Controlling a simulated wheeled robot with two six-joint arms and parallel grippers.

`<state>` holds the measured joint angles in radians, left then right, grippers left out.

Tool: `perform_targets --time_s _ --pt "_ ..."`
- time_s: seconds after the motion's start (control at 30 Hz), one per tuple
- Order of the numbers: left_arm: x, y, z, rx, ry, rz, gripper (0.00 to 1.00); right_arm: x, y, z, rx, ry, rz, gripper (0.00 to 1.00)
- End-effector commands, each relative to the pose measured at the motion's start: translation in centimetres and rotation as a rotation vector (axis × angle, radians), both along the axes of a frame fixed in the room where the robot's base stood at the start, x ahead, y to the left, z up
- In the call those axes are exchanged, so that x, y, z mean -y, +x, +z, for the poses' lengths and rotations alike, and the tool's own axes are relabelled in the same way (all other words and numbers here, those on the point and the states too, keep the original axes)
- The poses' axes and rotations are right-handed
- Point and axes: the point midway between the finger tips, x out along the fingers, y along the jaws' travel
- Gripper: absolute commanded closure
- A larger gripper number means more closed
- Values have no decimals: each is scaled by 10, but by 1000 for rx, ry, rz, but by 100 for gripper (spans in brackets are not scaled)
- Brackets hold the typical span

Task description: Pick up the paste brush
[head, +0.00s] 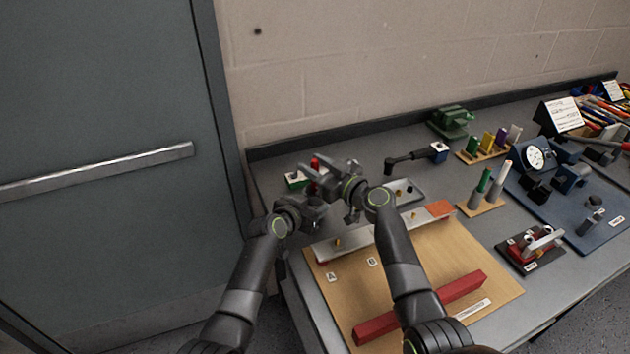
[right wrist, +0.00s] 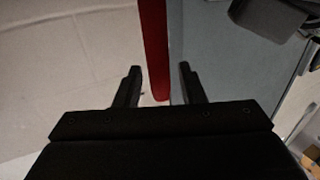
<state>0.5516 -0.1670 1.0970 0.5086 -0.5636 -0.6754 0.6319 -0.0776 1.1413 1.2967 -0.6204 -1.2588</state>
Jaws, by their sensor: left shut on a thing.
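A slim red handle (right wrist: 154,45) runs down between the fingers of my right gripper (right wrist: 160,85) in the right wrist view, with gaps at its sides. I cannot tell for sure that it is the paste brush. In the head view a small red piece (head: 315,163) shows by the right gripper (head: 330,174), which is open above the left back of the bench. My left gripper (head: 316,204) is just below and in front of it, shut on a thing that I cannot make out. The two grippers overlap closely here.
A wooden board (head: 440,265) with a red bar (head: 375,327) lies in front. Racks, a gauge (head: 535,158) and a blue plate (head: 575,212) stand right. A door (head: 100,100) is left.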

Motion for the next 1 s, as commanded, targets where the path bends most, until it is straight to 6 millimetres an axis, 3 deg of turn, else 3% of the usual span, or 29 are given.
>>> perform_targets --time_s 0.03,0.27,0.67,1.0 --pt "0 0 0 -1 1 0 78 0 0 0 0 0 0 71" --pt "0 0 0 -1 0 -1 78 0 0 0 0 0 0 100" --pt "0 0 0 -1 0 -1 78 0 0 6 3 -1 1 100" --pt "0 0 0 -2 -1 -1 78 0 0 63 7 -1 1 100"
